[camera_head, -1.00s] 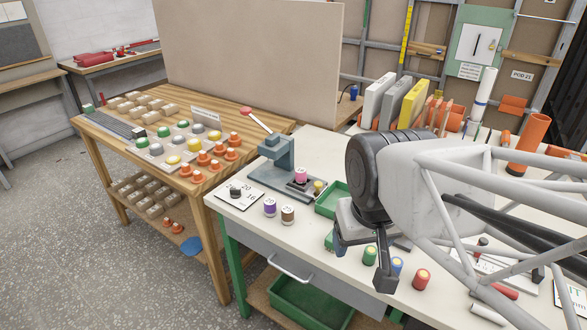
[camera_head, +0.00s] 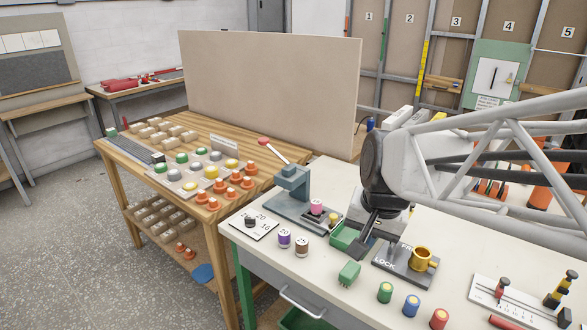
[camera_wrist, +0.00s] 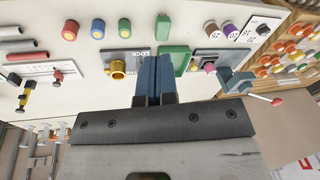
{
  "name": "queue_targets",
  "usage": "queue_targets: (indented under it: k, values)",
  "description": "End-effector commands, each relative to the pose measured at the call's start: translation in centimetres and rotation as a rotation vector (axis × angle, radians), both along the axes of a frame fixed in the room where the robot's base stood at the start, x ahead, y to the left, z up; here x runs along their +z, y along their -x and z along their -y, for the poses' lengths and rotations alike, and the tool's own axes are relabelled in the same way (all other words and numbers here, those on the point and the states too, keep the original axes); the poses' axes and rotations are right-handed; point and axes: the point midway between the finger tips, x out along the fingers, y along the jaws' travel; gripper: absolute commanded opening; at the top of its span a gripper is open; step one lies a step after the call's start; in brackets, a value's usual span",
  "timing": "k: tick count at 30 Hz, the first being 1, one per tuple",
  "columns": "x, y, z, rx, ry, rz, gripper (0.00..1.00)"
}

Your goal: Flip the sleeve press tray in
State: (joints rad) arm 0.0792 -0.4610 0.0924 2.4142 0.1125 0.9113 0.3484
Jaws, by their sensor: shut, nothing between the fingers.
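The sleeve press (camera_head: 292,186) is a blue-grey bench press with a lever ending in a red knob (camera_head: 264,141). It stands near the left end of the white table. Its dark tray (camera_head: 308,222) extends from the base toward the right, with a pink piece (camera_head: 316,207) on or by it. In the wrist view the press (camera_wrist: 236,80) is right of my fingers, and the pink piece (camera_wrist: 210,68) is nearer. My gripper (camera_head: 361,250) is shut and empty, above the table right of the press and apart from it. Its two blue fingers (camera_wrist: 154,62) are together.
A green bin (camera_head: 347,240) lies between the press and my gripper. A LOCK plate (camera_head: 395,268) with a yellow cup (camera_head: 422,258) is to the right. A green block (camera_head: 349,273) and several coloured cylinders line the front. A wooden table (camera_head: 190,178) with capped pieces stands left.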

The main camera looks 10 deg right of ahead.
Motion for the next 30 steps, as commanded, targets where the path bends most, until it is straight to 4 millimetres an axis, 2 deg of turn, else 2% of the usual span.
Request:
queue_targets:
  k: [16,30]
  values:
    - [-1.4,-9.3,2.6,-0.456,-0.166,-0.075,0.00]
    - [-4.1,-17.0,5.9,-0.855,-0.299,-0.151,0.00]
